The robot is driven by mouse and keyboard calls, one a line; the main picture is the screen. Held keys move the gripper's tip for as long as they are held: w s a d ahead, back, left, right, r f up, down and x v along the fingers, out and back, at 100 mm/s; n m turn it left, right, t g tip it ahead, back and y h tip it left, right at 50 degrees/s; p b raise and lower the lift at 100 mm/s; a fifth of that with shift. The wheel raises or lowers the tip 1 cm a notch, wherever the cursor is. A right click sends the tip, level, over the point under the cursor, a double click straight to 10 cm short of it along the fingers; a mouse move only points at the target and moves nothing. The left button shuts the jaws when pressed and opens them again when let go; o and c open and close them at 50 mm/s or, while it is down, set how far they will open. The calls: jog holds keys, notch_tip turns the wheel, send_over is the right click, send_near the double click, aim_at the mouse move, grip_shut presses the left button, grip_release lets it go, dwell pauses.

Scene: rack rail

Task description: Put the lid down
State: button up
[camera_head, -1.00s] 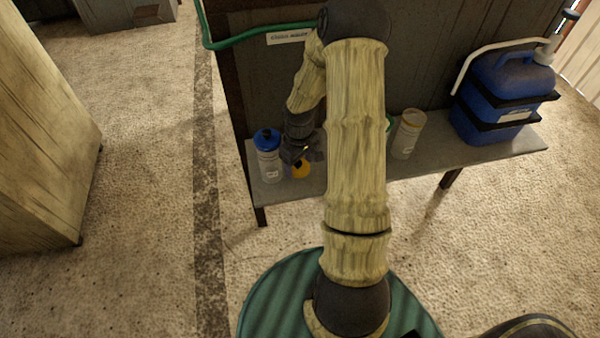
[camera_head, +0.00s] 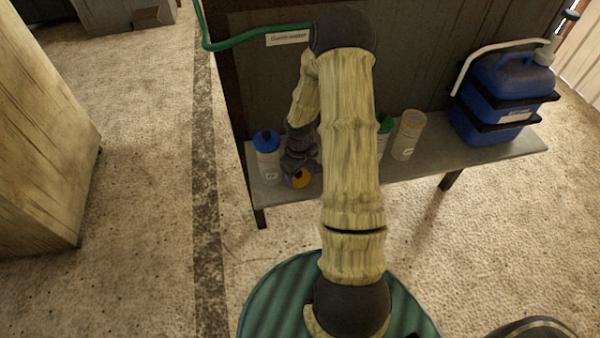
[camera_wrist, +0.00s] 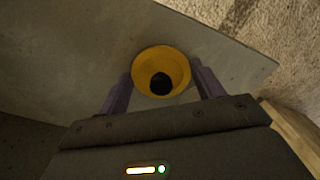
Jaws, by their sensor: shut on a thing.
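The yellow lid (camera_head: 301,180) with a dark round centre is at my gripper (camera_head: 298,172), low over the front left part of the grey shelf (camera_head: 455,164). In the wrist view the lid (camera_wrist: 143,57) sits between the two purple fingers of my gripper (camera_wrist: 160,82), which is shut on it. I cannot tell whether the lid touches the shelf. A clear bottle (camera_head: 406,142) with a yellow rim and no lid on top stands on the shelf to the right of my arm.
A blue-lidded bottle (camera_head: 268,160) stands close left of my gripper. A green-lidded bottle (camera_head: 385,126) is partly hidden behind my arm. A blue jug (camera_head: 490,82) stands at the shelf's right end. A green hose (camera_head: 255,33) runs along the rack top.

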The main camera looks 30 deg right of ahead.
aim_at(300, 173)
jog(key=shift+f, duration=0.2)
jog(key=o, duration=1)
jog(key=shift+c, duration=0.2)
jog(key=shift+r, duration=0.1)
notch_tip(300, 173, up, 12)
jog(key=p, duration=0.1)
jog(key=shift+r, duration=0.15)
jog(key=s+a+r+m+t, duration=0.2)
jog(key=s+a+r+m, duration=0.1)
jog(key=s+a+r, duration=0.7)
jog(key=s+a, duration=0.2)
jog(key=a, duration=0.1)
jog(key=shift+a+r+m+t, duration=0.15)
jog(key=shift+m+t, duration=0.15)
